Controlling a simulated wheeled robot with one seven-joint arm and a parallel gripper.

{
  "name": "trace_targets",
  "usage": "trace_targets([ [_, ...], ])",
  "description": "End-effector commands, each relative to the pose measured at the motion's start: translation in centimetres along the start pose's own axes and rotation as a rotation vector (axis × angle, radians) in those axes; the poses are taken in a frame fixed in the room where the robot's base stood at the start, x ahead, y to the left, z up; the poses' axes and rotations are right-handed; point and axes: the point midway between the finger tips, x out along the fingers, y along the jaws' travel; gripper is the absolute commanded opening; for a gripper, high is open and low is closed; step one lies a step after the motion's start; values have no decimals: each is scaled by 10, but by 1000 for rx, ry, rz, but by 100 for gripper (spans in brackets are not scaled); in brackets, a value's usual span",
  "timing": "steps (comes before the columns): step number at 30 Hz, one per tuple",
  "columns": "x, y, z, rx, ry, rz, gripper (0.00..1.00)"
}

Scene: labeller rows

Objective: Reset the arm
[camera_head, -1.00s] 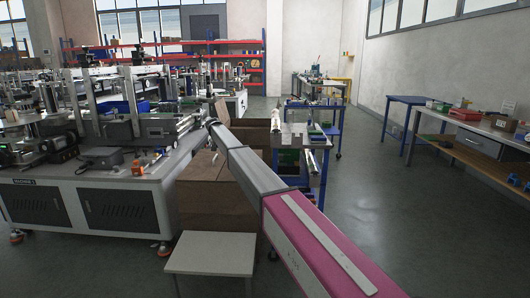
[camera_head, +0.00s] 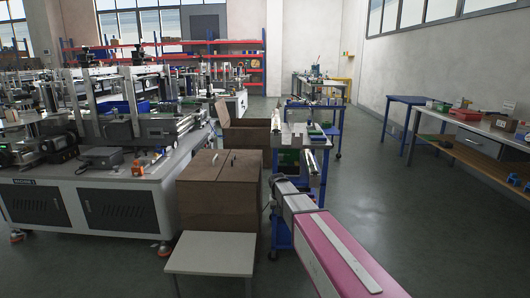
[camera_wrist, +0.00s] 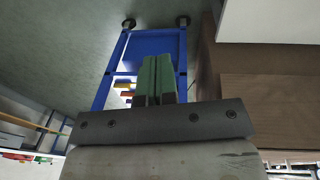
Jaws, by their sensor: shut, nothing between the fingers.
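My arm (camera_head: 325,247) comes in from the lower right in the head view, with a pink link and grey links reaching up toward the blue cart. In the wrist view my gripper (camera_wrist: 155,80) shows as two green fingers side by side, closed together with nothing between them. Behind the fingers is the blue cart (camera_wrist: 170,50) with its wheels. The gripper's tip does not show clearly in the head view.
A brown cabinet (camera_head: 215,192) and a white low table (camera_head: 212,253) stand left of my arm. The blue cart (camera_head: 279,236) is close beyond it. A labelling machine bench (camera_head: 100,182) fills the left. The floor (camera_head: 400,230) at right is open, before a workbench (camera_head: 480,128).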

Motion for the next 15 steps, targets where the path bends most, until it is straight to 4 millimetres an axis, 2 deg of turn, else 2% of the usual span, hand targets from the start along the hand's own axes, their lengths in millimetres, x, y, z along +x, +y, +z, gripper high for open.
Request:
trace_targets([
  [1, 4, 18, 45, 6, -13, -9, 0],
  [9, 21, 77, 203, 26, -59, -73, 0],
  [12, 21, 89, 246, 33, -70, -92, 0],
  [15, 21, 96, 275, 37, -77, -106, 0],
])
